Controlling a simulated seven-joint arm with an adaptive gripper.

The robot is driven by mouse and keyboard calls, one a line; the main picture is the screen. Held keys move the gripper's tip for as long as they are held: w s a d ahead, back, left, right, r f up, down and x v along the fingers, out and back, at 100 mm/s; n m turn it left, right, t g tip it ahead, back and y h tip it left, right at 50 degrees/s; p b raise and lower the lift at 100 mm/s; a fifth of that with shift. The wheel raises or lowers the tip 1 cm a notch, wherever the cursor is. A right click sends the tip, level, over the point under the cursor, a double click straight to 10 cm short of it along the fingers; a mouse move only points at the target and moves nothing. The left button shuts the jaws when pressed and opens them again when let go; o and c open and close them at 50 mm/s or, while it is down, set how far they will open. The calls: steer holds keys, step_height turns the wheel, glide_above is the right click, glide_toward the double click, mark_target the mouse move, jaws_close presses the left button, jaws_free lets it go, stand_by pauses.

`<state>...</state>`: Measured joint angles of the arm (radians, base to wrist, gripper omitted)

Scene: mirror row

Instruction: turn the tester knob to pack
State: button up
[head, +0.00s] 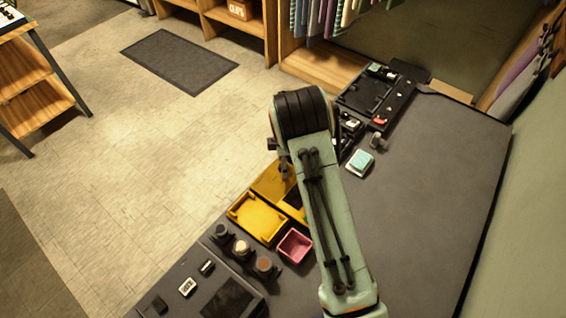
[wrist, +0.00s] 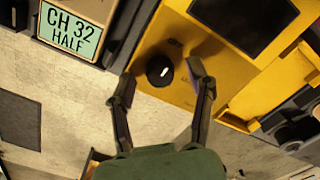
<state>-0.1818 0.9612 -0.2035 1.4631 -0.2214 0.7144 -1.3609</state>
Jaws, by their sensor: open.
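The yellow tester (wrist: 150,32) fills the upper middle of the wrist view, with a dark screen (wrist: 245,20) on its face. My gripper (wrist: 162,74) is open, with one finger to the left of the knob and one to the right. The knob lies between the fingertips in the picture, with gaps on both sides; I cannot tell the height between them. In the head view the tester (head: 270,182) is partly covered by my arm, and the knob is hidden.
A teal card (wrist: 72,32) reading "CH 32 HALF" lies left of the tester in the wrist view. In the head view a yellow tray (head: 234,211), a pink bin (head: 294,246) and several round dark holders (head: 242,248) stand close by. The grey counter (head: 430,190) is clear on the right.

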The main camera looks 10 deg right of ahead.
steer(key=shift+c, duration=0.4)
jaws_close()
steer(key=m, duration=0.4)
steer(key=shift+m, duration=2.3)
